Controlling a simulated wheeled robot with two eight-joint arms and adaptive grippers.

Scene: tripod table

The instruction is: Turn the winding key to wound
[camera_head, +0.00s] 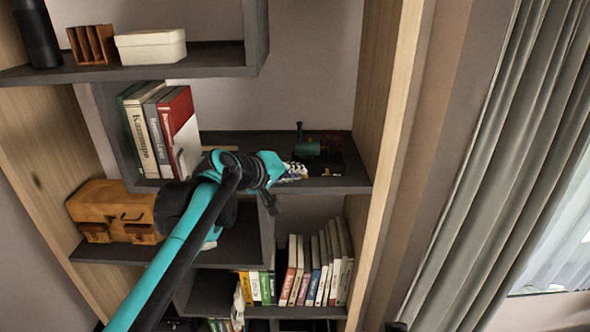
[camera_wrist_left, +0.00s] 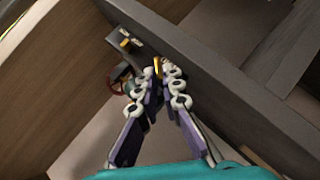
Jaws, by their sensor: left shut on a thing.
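A small teal and dark mechanism (camera_head: 307,148) stands on the dark shelf, with a reddish wheel at its right; part of it shows behind my fingers in the left wrist view (camera_wrist_left: 120,84). A small gold piece, seemingly the winding key (camera_wrist_left: 157,67), is at the fingertips of my left gripper (camera_wrist_left: 160,82). The left gripper (camera_head: 295,172) is shut on it, at the shelf's front edge in the head view. The fingers hide most of the key, and its turn position cannot be read. My right gripper is not in view.
The dark shelf (camera_head: 335,186) is bounded by a wooden side panel (camera_head: 372,110) at right. Books (camera_head: 160,130) stand left of the mechanism, and more books (camera_head: 315,268) fill the shelf below. A brown case (camera_head: 112,211) sits lower left.

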